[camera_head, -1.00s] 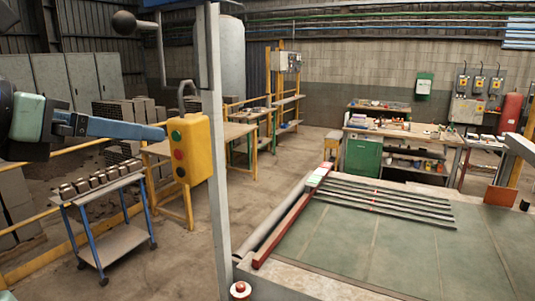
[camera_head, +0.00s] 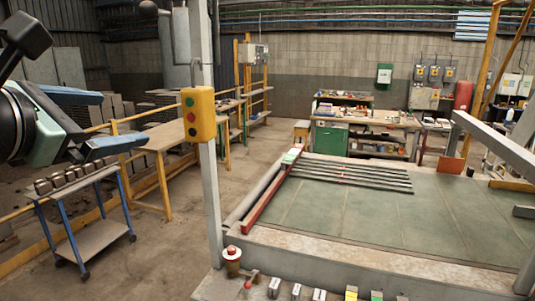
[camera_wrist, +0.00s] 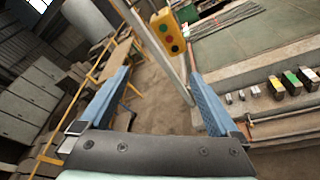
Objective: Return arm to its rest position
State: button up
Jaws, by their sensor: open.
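My gripper (camera_head: 121,118) is at the left of the head view, in mid-air, with two blue fingers spread apart. The wrist view shows my gripper (camera_wrist: 161,76) open, with nothing between the fingers but floor and background. In the head view, it appears in front of a blue cart and a wooden table, apart from them as far as I can tell. No rest position is marked in these views.
A grey post (camera_head: 207,180) carries a yellow button box (camera_head: 199,114), right of my gripper. A blue cart (camera_head: 93,242) bears several small blocks. Several blocks, including a yellow-topped one (camera_head: 351,293), stand on the near ledge. A green-topped platform (camera_head: 400,215) lies right.

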jog(key=s+d+m+t+y+b, duration=0.25)
jog(key=d+m+t+b, duration=0.3)
jog(key=d+m, duration=0.7)
jog(key=s+d+r+m+t+b, duration=0.1)
jog(key=s+d+m+t+b, duration=0.1)
jog(key=s+d+m+t, duration=0.4)
jog(key=s+d+m, duration=0.2)
jog(key=s+m, duration=0.3)
jog(key=m, duration=0.3)
jog(key=shift+s+r, duration=0.35)
jog(key=shift+s, duration=0.05)
jog(key=shift+a+t, duration=0.1)
jog(key=shift+t, duration=0.15)
jog(key=shift+c, duration=0.3)
